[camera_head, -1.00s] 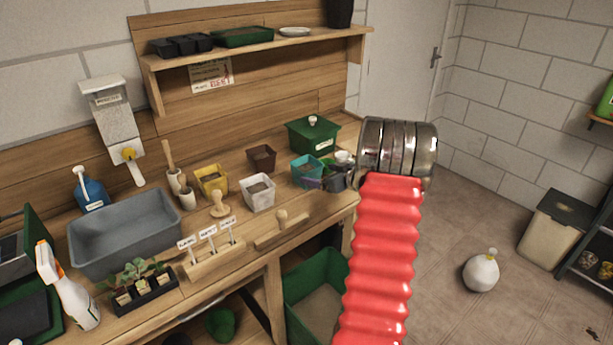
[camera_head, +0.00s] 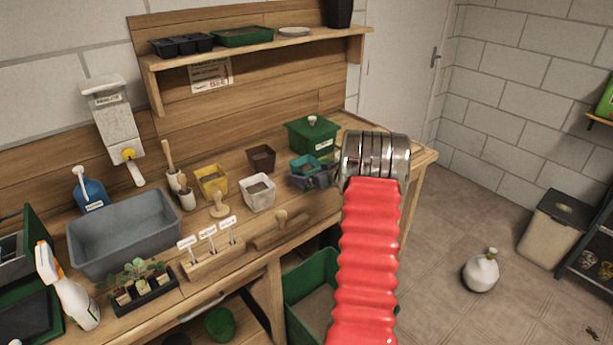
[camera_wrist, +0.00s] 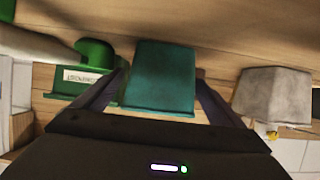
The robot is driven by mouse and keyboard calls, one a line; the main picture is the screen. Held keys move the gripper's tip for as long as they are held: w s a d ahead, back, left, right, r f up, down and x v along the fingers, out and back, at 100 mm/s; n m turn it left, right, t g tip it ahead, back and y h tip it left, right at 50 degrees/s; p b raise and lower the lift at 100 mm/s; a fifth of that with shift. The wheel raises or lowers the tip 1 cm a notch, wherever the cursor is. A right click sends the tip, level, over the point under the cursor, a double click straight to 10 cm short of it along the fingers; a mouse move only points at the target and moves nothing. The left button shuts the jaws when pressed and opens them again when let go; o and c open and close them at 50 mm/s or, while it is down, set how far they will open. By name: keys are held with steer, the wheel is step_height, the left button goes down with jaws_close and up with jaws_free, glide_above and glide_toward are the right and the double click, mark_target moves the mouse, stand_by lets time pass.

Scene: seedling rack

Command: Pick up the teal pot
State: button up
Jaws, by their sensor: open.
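In the wrist view the teal pot (camera_wrist: 160,78) fills the middle, between the two dark fingers (camera_wrist: 158,88) of my open gripper. One finger is on each side. I cannot tell whether either finger touches the pot.
The green lidded box (camera_head: 312,134) stands close behind the pot. A white pot (camera_head: 258,193), a brown pot (camera_head: 262,158) and a yellow pot (camera_head: 212,181) stand to the left. A wooden block with a knob (camera_head: 282,228) lies at the bench's front edge.

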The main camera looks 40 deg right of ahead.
steer(key=shift+w+d+f, duration=0.1)
steer(key=shift+w+f, duration=0.2)
steer(key=shift+w, duration=0.3)
steer(key=shift+c, duration=0.5)
steer(key=c, duration=1.2)
